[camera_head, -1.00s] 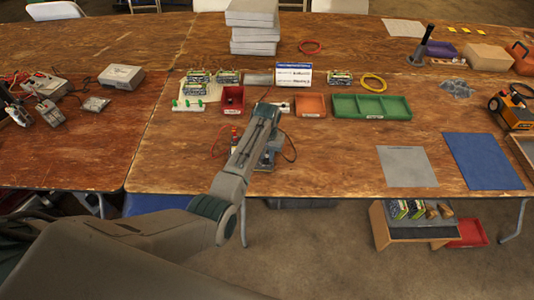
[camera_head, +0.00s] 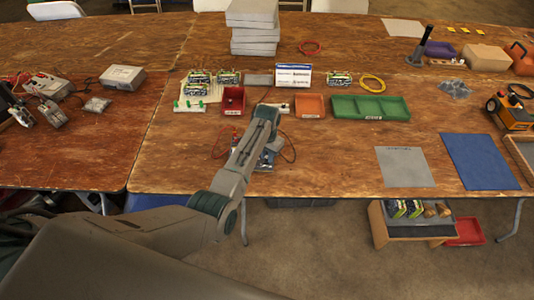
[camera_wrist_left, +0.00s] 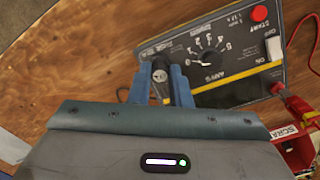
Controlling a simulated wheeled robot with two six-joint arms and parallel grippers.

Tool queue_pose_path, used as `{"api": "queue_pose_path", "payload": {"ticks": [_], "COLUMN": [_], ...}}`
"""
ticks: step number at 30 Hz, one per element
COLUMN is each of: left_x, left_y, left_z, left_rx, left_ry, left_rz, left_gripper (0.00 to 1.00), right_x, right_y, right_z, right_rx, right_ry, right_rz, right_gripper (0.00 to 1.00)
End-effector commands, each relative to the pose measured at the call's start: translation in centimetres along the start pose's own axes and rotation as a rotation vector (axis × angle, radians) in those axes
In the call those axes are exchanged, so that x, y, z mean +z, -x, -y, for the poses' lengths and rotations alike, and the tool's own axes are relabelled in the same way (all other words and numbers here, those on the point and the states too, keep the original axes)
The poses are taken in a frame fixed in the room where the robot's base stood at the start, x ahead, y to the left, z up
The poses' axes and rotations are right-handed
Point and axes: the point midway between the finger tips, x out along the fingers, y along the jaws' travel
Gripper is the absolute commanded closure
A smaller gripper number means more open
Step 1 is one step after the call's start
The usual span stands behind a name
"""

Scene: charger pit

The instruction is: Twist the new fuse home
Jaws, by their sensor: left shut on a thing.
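The charger (camera_head: 267,158) lies on the wooden table near its front edge, partly covered by my left arm in the head view. In the left wrist view its dark panel (camera_wrist_left: 235,55) shows a numbered dial, a red START button and a white ON/OFF switch. My left gripper (camera_wrist_left: 164,70) is shut on a small dark round piece with a grey end, taken as the new fuse (camera_wrist_left: 159,76), at the panel's left edge. The fingers partly hide it, so I cannot tell how deep it sits. My left fingertips are hidden in the head view. My right gripper is not in view.
A red bin (camera_head: 233,112) labelled as scrap stands behind the charger; an orange tray (camera_head: 310,114) and a green tray (camera_head: 395,114) stand to the right. Red and black cables lie around the charger. A grey mat (camera_head: 404,168) and a blue mat (camera_head: 482,163) are clear.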

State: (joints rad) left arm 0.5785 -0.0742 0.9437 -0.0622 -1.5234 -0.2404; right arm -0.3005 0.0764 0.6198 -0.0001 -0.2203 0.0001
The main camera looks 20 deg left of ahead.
Motion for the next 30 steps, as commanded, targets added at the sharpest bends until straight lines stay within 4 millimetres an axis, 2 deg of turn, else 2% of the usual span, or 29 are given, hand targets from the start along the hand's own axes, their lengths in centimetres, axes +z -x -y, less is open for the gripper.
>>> {"api": "queue_pose_path", "payload": {"ticks": [5, 16, 24, 30], "left_x": [0.0, 0.0, 0.0, 0.0], "left_y": [0.1, 0.1, 0.2, 0.0], "left_z": [0.0, 0.0, 0.0, 0.0], "left_rx": [0.0, 0.0, 0.0, 0.0], "left_ry": [-0.088, -0.112, -0.274, -0.3], "left_rz": [0.001, 0.0, 0.001, 0.0], "left_gripper": [0.95, 0.95, 0.95, 0.95], "right_x": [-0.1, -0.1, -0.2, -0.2], "right_y": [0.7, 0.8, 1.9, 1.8], "right_z": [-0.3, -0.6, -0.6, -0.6], "right_rx": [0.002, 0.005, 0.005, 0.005], "right_ry": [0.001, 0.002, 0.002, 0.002], "right_rz": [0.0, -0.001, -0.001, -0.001], "right_gripper": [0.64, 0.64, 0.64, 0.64]}}
